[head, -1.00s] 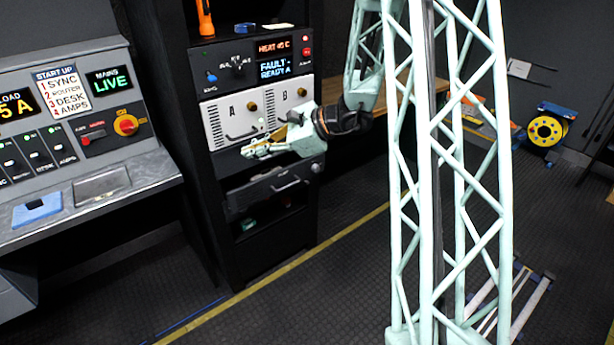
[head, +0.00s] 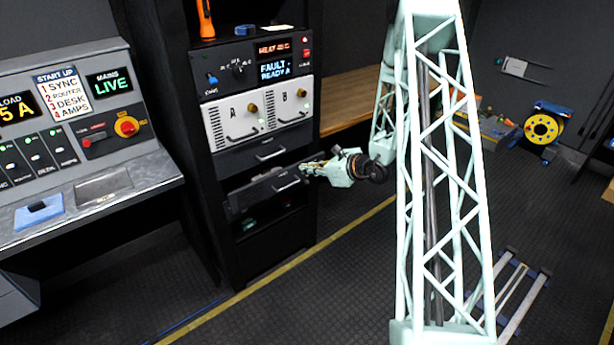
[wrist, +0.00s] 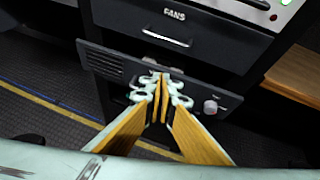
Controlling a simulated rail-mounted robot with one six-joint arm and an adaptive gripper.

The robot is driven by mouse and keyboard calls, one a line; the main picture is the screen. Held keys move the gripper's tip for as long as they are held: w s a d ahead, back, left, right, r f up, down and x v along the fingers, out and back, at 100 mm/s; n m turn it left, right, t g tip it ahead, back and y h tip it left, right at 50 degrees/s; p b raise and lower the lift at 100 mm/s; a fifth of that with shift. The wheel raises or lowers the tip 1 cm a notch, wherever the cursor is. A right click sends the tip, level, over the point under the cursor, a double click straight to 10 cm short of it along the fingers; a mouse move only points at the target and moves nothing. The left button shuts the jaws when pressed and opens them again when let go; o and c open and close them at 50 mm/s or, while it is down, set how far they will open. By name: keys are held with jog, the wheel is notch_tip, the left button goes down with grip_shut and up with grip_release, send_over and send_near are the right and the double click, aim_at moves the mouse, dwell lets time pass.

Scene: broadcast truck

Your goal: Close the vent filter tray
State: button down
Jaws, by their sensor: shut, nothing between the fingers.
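The vent filter tray (head: 250,194) is a dark front panel low in the rack, standing out from the rack face. In the wrist view its front (wrist: 115,70) shows vent slots at the left and a round knob (wrist: 210,107) at the right. My gripper (head: 305,170) is shut and empty at the right end of the tray front. In the wrist view my gripper's fingertips (wrist: 162,82) lie together over the middle of the panel and hide part of it. I cannot tell whether they touch it.
A shut drawer marked FANS (wrist: 165,30) sits just above the tray. Higher up are white units A and B (head: 262,116) with handles. The control desk (head: 85,195) stands left of the rack. A wooden counter (head: 350,95) is to the right.

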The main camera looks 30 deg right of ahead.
jog(key=s+d+f+m+h, duration=0.2)
jog(key=d+f+m, duration=0.1)
jog(key=d+f, duration=0.4)
jog(key=shift+s+d+f, duration=0.15)
jog(key=shift+d+f, duration=0.25)
jog(key=w+r+b+x, duration=0.1)
jog(key=x, duration=1.2)
jog(key=shift+w+r, duration=0.2)
jog(key=shift+w+d, duration=0.1)
jog(key=shift+d, duration=0.05)
